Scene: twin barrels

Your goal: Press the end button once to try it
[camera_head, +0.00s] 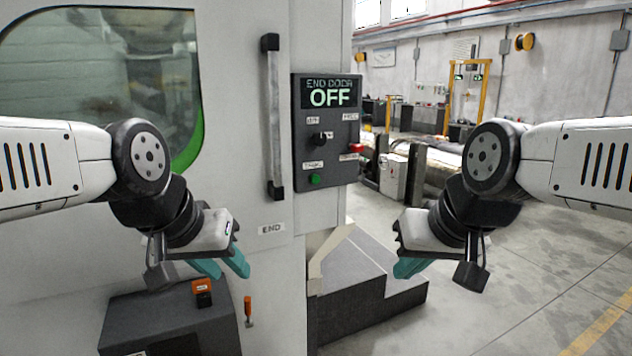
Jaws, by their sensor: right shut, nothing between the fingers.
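A dark control panel (326,133) on the machine has a lit display reading "END DOOR OFF" (330,96). Below it are a black knob (320,138), a red button (355,148) at the right edge and a green button (314,180) at lower left; their small labels are hard to read. An "END" label (271,228) sits on the machine front. My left gripper (224,268) is left of and below the panel, its teal fingers slightly apart and empty. My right gripper (408,268) is right of and below the panel, shut and empty. Neither touches the panel.
A vertical door handle (273,118) stands just left of the panel. A dark box (168,325) with an orange-topped switch (203,289) lies below my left gripper. A grey step (365,275) stands beyond, between the grippers. Open floor (535,255) lies to the right.

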